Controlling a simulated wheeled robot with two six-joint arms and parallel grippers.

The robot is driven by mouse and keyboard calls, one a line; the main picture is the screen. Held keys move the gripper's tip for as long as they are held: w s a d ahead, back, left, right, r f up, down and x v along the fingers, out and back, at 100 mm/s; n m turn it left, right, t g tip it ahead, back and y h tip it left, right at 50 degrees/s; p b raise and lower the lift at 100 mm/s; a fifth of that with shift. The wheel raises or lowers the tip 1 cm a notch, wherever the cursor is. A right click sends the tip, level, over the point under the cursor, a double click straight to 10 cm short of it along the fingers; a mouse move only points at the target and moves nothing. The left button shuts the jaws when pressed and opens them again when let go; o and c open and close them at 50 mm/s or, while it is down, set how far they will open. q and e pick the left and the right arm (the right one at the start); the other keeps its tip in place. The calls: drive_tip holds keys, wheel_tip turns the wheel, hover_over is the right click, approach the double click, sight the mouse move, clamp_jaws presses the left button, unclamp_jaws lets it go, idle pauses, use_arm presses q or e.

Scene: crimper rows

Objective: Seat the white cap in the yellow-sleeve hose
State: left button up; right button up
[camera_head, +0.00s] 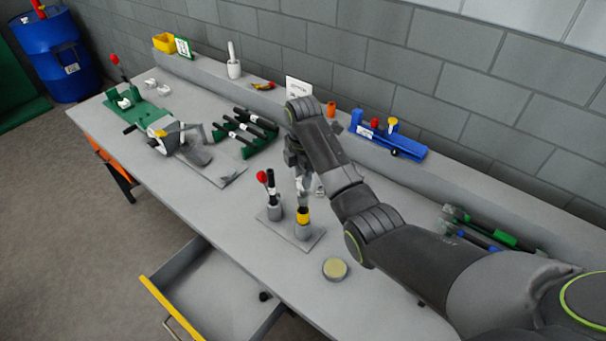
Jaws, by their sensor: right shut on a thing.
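The yellow-sleeve hose (303,215) stands upright in the right grey holder of a small base plate (312,243) at the table's front edge. My right gripper (301,178) is above it, pointing down and shut on a small pale piece, apparently the white cap (302,187). The cap is directly over the yellow sleeve; whether they touch I cannot tell. The fingers and wrist partly hide the cap. Beside it, in the left holder, stands a black hose (271,186) near a red knob (262,177). My left gripper is not in view.
A round tin (335,268) lies right of the base plate. An open drawer (215,295) juts out in front. A grey crimping tool (175,140), a green rack of black hoses (245,130) and a blue fixture (385,137) stand further back. My right arm covers the right side.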

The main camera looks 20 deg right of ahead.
drive_tip(key=shift+p, duration=0.55)
drive_tip(key=shift+f+b, duration=0.4)
drive_tip(key=shift+f, duration=1.15)
idle(0.4)
drive_tip(key=o, duration=1)
drive_tip(key=shift+r, duration=0.1)
